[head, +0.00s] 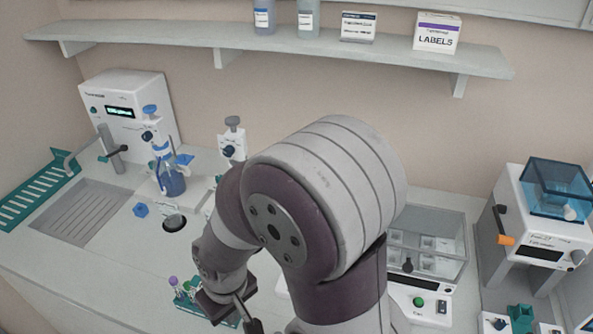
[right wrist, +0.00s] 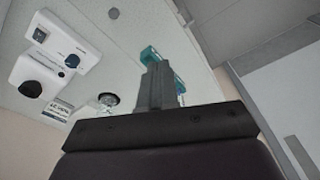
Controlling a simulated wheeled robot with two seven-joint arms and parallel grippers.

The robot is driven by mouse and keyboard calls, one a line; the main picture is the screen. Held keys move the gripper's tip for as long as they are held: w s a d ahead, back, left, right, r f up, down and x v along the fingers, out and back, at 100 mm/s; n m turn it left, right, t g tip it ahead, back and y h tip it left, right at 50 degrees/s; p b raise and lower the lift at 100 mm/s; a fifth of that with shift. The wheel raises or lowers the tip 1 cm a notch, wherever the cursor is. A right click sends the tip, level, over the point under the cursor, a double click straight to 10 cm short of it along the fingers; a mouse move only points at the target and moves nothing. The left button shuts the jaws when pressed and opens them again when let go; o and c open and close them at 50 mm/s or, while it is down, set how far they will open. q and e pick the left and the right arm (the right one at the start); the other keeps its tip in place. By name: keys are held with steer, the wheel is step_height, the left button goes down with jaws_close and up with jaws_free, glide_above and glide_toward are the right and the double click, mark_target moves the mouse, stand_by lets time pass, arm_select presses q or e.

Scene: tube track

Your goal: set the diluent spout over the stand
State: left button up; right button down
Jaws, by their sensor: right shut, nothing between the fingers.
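A bottle of blue liquid (head: 171,182) stands at the left of the bench, with a blue-and-white dispenser head (head: 160,145) above it. A second white dispenser head with a dark knob (head: 231,147) stands to its right, its lower part hidden by my right arm. I cannot tell which spout is the diluent one or where it points. A round dark-topped stand (head: 174,222) sits in front of the blue bottle. My right gripper (head: 250,322) is low at the front of the bench, shut and empty; its fingers also show in the right wrist view (right wrist: 157,86). My left gripper is not in view.
A teal rack with small tubes (head: 187,291) is just left of my right gripper. A grey drain tray (head: 84,213) and teal rack (head: 38,192) lie at the left. A clear-lidded box (head: 430,240) and blue-topped machine (head: 540,235) stand at right. My right arm blocks the middle.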

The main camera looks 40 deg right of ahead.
steer(key=w+d+r+m+t+y+p, duration=0.1)
steer(key=w+d+r+m, duration=0.1)
steer(key=w+d, duration=0.5)
steer(key=w+d+r+m+t+y+p, duration=0.1)
steer(key=w+d+r+m+p, duration=0.15)
steer(key=w+d, duration=0.5)
steer(key=w+d+r+t, duration=0.1)
steer(key=d+r+t, duration=0.1)
steer(key=d, duration=0.7)
steer(key=w+d+r+t, duration=0.1)
steer(key=d+r+t, duration=0.1)
steer(key=d, duration=0.6)
arm_select(q)
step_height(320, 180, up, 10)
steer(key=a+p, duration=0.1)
steer(key=p, duration=0.5)
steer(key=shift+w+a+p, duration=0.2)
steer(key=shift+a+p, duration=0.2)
arm_select(e)
steer(key=w+a+f, duration=0.5)
steer(key=w+f, duration=0.2)
steer(key=w, duration=0.1)
steer(key=shift+w+a+m, duration=0.15)
steer(key=shift+w+m, duration=0.1)
steer(key=shift+m, duration=0.1)
